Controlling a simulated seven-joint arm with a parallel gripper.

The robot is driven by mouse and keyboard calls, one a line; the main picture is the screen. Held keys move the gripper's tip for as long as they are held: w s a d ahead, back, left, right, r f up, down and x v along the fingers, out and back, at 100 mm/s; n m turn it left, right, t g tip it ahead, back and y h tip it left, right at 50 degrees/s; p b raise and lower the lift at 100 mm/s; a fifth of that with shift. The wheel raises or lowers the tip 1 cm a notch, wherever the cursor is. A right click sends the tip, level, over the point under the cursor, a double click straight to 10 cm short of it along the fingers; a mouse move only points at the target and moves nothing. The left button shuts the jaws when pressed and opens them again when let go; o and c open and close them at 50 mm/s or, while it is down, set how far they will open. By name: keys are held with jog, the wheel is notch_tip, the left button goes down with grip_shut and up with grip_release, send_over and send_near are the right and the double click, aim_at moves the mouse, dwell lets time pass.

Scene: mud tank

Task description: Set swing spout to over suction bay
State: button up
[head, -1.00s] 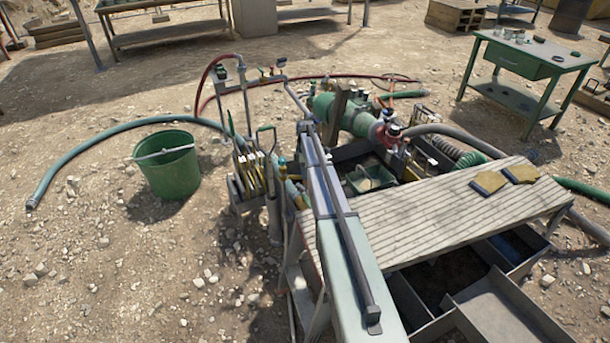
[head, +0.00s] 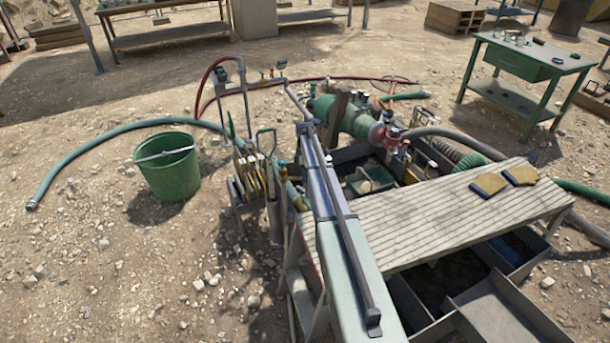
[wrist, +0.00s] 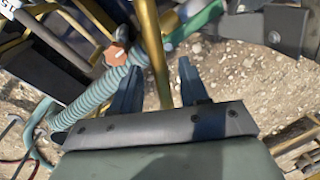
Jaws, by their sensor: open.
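In the wrist view my gripper (wrist: 160,65) is open, one dark blue finger on each side of a brass-coloured pipe (wrist: 153,45). The pipe passes between the fingers; I cannot tell whether either finger touches it. It may be the swing spout, but its ends are out of this view. In the head view my arm runs up over the tank and I cannot make out the gripper. The tank's open compartments (head: 345,153) show partly beyond the plank deck; which one is the suction bay I cannot tell.
In the wrist view a green ribbed hose (wrist: 100,92) and an orange knob (wrist: 115,54) lie close left of the gripper. In the head view a rack with upright pipes (head: 247,165), a green pump (head: 355,115) and the plank deck (head: 430,220) surround my arm. A green bucket (head: 168,175) stands left.

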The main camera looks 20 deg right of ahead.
jog(key=shift+r, duration=0.1)
notch_tip(320, 180, up, 14)
jog(key=w, duration=0.2)
jog(key=shift+d+f, duration=0.25)
jog(key=shift+d, duration=0.2)
jog(key=shift+a, duration=0.1)
